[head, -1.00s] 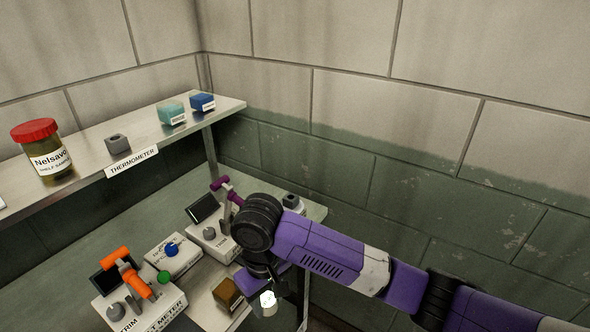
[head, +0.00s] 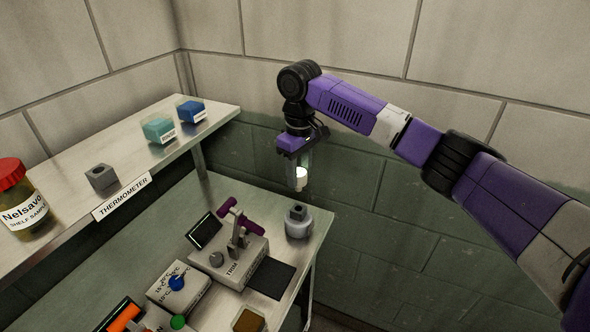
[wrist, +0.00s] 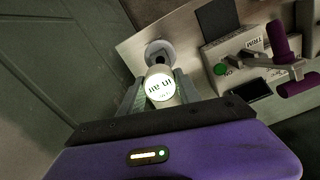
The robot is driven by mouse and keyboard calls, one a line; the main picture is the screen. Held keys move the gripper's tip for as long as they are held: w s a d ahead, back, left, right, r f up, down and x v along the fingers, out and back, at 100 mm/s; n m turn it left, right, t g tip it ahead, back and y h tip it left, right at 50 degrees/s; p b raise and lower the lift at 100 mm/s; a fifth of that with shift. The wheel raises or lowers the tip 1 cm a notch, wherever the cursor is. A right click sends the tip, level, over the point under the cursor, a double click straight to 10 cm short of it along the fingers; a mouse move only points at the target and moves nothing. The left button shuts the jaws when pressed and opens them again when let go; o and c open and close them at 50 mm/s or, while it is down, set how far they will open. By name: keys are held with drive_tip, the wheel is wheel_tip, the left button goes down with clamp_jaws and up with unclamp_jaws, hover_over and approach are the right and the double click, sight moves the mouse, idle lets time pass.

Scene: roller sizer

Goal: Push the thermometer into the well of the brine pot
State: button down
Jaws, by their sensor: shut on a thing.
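My gripper (head: 302,158) is shut on the thermometer (head: 301,178), a pale piece with a round lit display. The display faces the camera in the wrist view (wrist: 160,87), between the two fingers. The brine pot (head: 298,225) is a grey round pot with a dark opening on top, at the bench's far right corner. My gripper holds the thermometer above the pot, with a gap between them in the head view. In the wrist view the pot (wrist: 158,49) shows just beyond the thermometer, partly hidden by it. The thermometer's lower end is hard to make out.
A trim meter (head: 240,262) with a purple lever and a dark screen stands left of the pot. A white box with a blue knob (head: 178,288) is further left. The shelf (head: 120,165) holds a grey holder, a jar and two small tubs. The wall is close behind.

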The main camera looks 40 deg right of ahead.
sight(299, 190)
drive_tip(key=shift+r+p, duration=0.2)
drive_tip(key=shift+p, duration=0.3)
drive_tip(key=shift+f+b, duration=1.05)
drive_tip(key=shift+f, duration=2)
drive_tip(key=shift+s+p, duration=0.1)
drive_tip(key=shift+p, duration=1.1)
drive_tip(key=shift+f+b, duration=0.55)
drive_tip(key=shift+f, duration=1.4)
drive_tip(key=c, duration=0.8)
unclamp_jaws()
drive_tip(key=shift+o, duration=0.2)
drive_tip(key=shift+r+b, duration=0.8)
drive_tip(key=shift+r, duration=3.1)
